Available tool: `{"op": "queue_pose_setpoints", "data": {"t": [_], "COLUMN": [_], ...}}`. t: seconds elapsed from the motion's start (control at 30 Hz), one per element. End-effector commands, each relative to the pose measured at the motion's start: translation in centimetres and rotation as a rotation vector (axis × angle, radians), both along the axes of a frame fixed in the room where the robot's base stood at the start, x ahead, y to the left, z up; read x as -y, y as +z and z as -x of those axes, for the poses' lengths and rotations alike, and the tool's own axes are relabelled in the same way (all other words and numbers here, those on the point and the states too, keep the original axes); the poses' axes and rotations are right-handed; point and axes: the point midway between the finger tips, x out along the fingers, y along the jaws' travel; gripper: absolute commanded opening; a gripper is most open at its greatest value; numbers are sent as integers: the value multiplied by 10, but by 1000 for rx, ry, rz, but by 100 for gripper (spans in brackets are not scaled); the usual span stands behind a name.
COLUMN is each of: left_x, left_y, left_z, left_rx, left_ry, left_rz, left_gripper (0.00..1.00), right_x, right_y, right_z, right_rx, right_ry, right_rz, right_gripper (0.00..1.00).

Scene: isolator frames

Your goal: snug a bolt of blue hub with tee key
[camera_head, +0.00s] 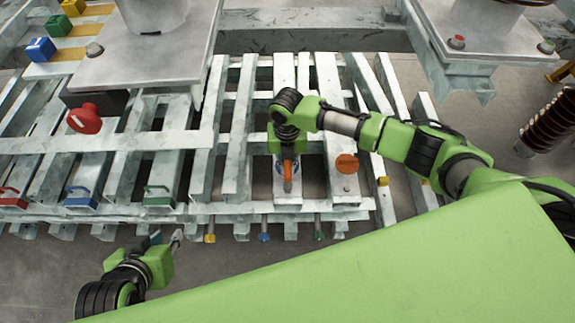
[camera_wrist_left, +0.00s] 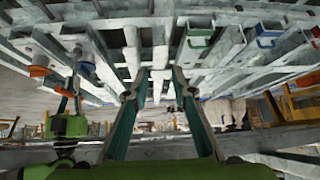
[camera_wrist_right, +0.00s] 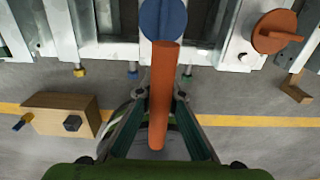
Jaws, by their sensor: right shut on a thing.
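The blue hub (camera_head: 279,166) is a disc on the grey frame's front rail, partly covered in the head view. It shows larger in the right wrist view (camera_wrist_right: 160,20). My right gripper (camera_wrist_right: 160,95) is shut on an orange bar (camera_wrist_right: 163,100), apparently the tee key. The bar's far end overlaps the lower part of the blue hub in that view. I cannot tell whether it touches, and no hub bolt is clear. In the head view the orange key (camera_head: 287,178) hangs below the right gripper. My left gripper (camera_head: 167,238) is open and empty, low at the left.
An orange disc with a handle (camera_head: 347,163) sits right of the blue hub. Red, blue and green handles (camera_head: 80,197) line the frame's left front. Colour-tipped rods (camera_head: 264,237) stick out below. A wooden block (camera_wrist_right: 60,114) lies lower left. Floor before the frame is open.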

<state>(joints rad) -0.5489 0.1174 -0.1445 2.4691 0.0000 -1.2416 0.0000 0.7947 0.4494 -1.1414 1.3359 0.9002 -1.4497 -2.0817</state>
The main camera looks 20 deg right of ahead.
Motion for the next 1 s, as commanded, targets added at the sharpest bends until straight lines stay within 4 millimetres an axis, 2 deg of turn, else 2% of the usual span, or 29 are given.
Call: {"op": "queue_pose_setpoints", "data": {"t": [1.0], "left_x": [7], "left_y": [13], "left_z": [-21], "left_rx": [102], "left_ry": [-8], "left_rz": [23], "left_gripper": [24], "right_x": [0], "right_y": [-9], "right_z": [0], "right_rx": [0], "right_ry": [0], "right_rz": [-1], "right_gripper": [0]}}
